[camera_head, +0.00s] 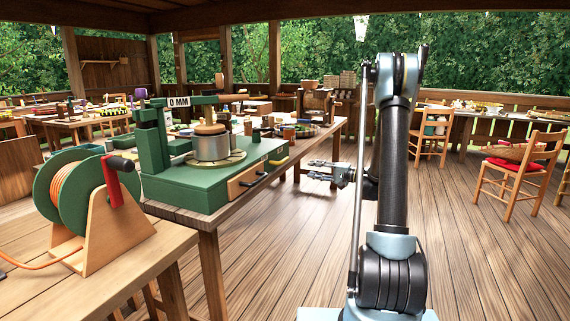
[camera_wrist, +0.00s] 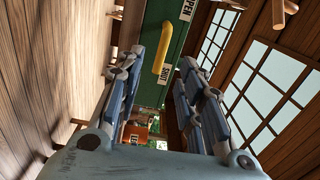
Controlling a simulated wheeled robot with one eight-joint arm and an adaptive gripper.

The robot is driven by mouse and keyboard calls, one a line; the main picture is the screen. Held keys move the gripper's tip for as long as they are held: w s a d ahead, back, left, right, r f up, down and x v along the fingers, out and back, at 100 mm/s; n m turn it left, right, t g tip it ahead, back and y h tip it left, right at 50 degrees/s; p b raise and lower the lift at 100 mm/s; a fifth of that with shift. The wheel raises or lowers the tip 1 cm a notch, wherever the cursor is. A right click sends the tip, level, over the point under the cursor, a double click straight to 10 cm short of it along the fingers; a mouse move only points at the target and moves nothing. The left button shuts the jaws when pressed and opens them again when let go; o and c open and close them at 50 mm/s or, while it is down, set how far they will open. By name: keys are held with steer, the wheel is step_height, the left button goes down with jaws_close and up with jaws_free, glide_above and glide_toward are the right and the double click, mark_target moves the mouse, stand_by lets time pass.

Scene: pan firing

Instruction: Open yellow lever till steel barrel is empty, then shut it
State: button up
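The steel barrel (camera_head: 212,147) stands upright on the green machine (camera_head: 180,190) on the bench at left, with a wooden lid on top; its inside is hidden. A sign above it reads "0 MM" (camera_head: 178,102). The yellow lever (camera_head: 279,162) is on the machine's front face. In the wrist view the lever (camera_wrist: 162,50) lies lengthwise between an OPEN label (camera_wrist: 187,10) and a SHUT label (camera_wrist: 165,74), one end near SHUT. My gripper (camera_head: 320,172) is open and empty, to the right of the lever and apart from it. Its spread fingers (camera_wrist: 161,68) frame the lever.
A wooden drawer front (camera_head: 243,182) is left of the lever. A green reel with a red handle (camera_head: 80,195) stands at the bench's near left. Crowded tables line the back. Chairs (camera_head: 520,170) stand at right. The plank floor around my arm is clear.

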mark_target(285, 160)
step_height(285, 160, down, 2)
steer(key=w+d+t+y, duration=0.1)
steer(key=w+d+y, duration=0.1)
steer(key=w, duration=0.1)
steer(key=shift+m, duration=0.3)
steer(key=x, duration=1.7)
steer(key=shift+a+f, duration=0.1)
steer(key=shift+f, duration=0.15)
steer(key=shift+s, duration=0.1)
jaws_close()
